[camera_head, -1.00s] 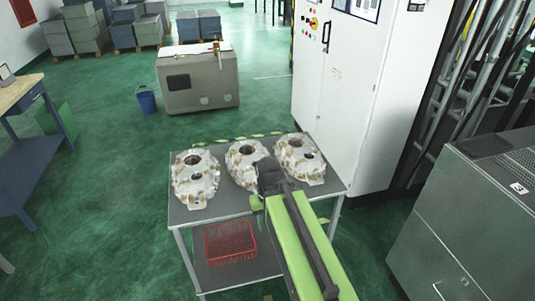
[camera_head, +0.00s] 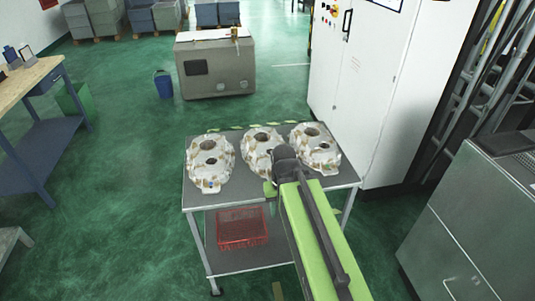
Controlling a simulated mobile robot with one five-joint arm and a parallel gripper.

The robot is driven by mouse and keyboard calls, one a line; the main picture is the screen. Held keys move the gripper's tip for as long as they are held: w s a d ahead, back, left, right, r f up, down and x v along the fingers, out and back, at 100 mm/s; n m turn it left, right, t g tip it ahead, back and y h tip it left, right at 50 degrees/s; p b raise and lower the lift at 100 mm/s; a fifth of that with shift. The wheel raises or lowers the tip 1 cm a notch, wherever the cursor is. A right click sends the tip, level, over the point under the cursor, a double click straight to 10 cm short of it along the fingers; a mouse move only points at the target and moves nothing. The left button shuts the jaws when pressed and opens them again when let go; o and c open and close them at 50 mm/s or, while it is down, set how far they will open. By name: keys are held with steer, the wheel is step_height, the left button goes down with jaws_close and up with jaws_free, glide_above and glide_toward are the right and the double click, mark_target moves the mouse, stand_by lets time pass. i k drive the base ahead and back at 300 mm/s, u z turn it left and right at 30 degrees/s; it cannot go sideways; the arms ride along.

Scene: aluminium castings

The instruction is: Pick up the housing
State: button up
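Three pale metal housings with brown patches stand in a row on a grey-topped cart (camera_head: 240,196): a left housing (camera_head: 210,163), a middle housing (camera_head: 258,146) and a right housing (camera_head: 316,147). My green arm reaches up from the bottom right. Its dark end, my gripper (camera_head: 284,156), overlaps the right side of the middle housing in the picture. I cannot tell whether it touches that housing. The fingers do not show clearly, so their opening is hidden.
A red basket (camera_head: 242,228) sits on the cart's lower shelf. A white cabinet (camera_head: 365,90) stands close behind the cart at the right, and a grey machine (camera_head: 480,220) is at the far right. A workbench (camera_head: 35,85) stands at left. Green floor between is open.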

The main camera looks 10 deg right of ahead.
mark_target(256, 145)
steer(key=u, duration=0.3)
steer(key=k, duration=0.1)
steer(key=u, duration=3.05)
steer(key=k, duration=0.55)
steer(key=z, duration=1.8)
steer(key=i, duration=1)
steer(key=u, duration=0.15)
